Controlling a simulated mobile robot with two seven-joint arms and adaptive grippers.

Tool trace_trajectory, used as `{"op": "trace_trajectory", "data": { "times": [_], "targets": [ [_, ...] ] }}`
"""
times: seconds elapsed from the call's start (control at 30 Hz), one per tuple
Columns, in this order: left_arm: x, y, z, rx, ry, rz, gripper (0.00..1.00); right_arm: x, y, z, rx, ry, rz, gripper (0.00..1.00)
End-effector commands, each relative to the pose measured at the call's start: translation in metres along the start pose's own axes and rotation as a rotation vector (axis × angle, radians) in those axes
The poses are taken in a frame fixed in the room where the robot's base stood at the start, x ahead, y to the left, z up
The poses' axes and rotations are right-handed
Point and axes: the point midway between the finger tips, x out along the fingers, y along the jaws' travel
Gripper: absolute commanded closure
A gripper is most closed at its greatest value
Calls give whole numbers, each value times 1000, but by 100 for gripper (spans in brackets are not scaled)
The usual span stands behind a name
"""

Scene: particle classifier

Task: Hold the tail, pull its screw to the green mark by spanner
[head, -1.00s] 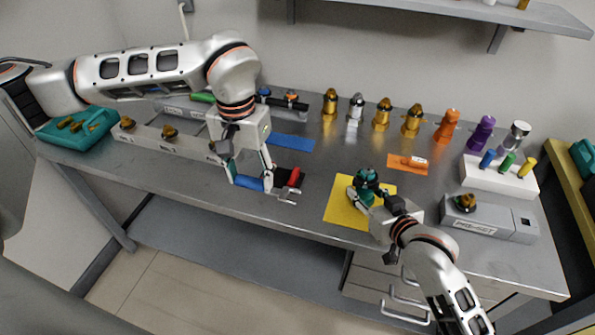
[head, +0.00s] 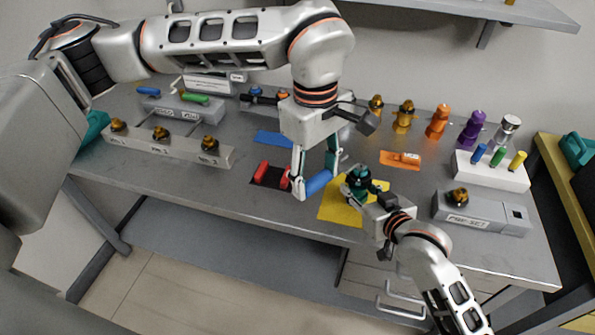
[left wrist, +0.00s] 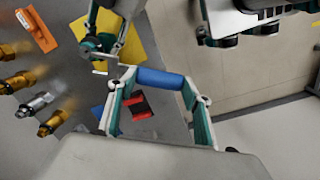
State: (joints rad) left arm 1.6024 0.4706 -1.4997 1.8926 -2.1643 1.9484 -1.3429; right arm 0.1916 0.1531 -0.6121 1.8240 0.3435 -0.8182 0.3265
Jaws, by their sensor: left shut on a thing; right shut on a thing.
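My left gripper (head: 318,182) is shut on the blue handle (head: 320,182) of the spanner, held above the table just left of the yellow mat. The left wrist view shows this blue handle (left wrist: 160,78) lying across between the fingertips. A thin metal end shows beside it on the side towards the yellow mat. I cannot make out the screw or the green mark.
A black mat (head: 270,182) with red pieces lies left of the spanner. A blue mat (head: 273,138) is behind. Gold, orange and purple pieces stand along the back. A white block (head: 490,174) and a grey PRE-SET block (head: 480,213) are at right. Grey trays stand at left.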

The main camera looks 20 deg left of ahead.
Motion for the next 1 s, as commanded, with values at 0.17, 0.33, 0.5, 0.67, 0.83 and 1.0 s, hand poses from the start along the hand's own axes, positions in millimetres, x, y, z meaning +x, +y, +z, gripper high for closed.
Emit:
{"op": "trace_trajectory", "data": {
  "times": [0.17,0.33,0.5,0.67,0.83,1.0],
  "targets": [
    [-2,2,4,-27,0,0,100,0,0,1,-1,-3,0,100],
    [-1,1,4,-26,0,0,100,0,0,1,-1,-3,0,100],
    [-2,1,3,-26,1,0,100,0,0,1,-1,-3,0,100],
    [10,3,4,-25,0,-2,100,0,0,2,-1,-3,0,100],
    [28,7,4,-26,0,-3,100,0,0,2,-1,-3,0,100],
    [42,10,3,-26,0,-1,100,0,0,2,-1,-3,0,100]
  ]
}}
